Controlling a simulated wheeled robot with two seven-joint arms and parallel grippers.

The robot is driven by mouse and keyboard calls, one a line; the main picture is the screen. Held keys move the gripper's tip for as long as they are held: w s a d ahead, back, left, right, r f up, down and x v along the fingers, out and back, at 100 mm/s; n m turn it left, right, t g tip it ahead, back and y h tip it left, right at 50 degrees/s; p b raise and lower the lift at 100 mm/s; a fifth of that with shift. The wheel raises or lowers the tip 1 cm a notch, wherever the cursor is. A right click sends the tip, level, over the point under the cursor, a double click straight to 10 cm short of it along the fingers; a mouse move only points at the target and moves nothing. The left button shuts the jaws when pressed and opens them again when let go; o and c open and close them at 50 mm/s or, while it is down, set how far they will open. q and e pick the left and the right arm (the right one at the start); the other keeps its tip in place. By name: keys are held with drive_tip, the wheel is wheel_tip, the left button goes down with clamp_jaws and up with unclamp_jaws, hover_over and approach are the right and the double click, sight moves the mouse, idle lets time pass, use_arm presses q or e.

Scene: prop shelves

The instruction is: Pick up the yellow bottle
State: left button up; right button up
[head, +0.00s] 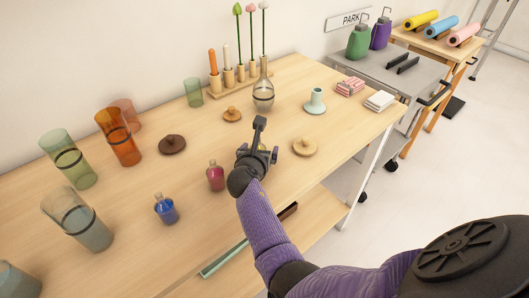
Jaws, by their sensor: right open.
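My right gripper (266,140) is over the middle of the wooden table (330,133), its arm coming in from the lower right. It is open. No yellow bottle shows clearly; a small yellowish patch shows by the fingers, and I cannot tell what it is. The gripper hides part of the table there. A small blue bottle (166,210) and a small magenta bottle (215,178) stand upright to the left of the gripper, apart from it. My left gripper is not in view.
A clear flask (263,95) stands behind the gripper. A round wooden lid (304,147) lies to its right, a dark lid (172,145) to its left. Tinted glass cylinders (119,137) stand at left. A grey cart (385,74) stands beyond the table's right end.

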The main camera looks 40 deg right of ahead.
drive_tip(key=shift+s+a+r, duration=0.15)
drive_tip(key=shift+r, duration=0.05)
drive_tip(key=shift+c, duration=1.2)
drive_tip(key=shift+f, duration=0.1)
clamp_jaws()
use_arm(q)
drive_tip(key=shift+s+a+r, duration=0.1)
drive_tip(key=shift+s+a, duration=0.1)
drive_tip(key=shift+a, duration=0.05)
use_arm(e)
wheel_tip(320, 180, up, 9)
drive_tip(key=p, duration=0.6)
drive_tip(key=shift+r, duration=0.2)
drive_tip(key=shift+r+p, duration=0.35)
drive_tip(key=shift+p, duration=0.05)
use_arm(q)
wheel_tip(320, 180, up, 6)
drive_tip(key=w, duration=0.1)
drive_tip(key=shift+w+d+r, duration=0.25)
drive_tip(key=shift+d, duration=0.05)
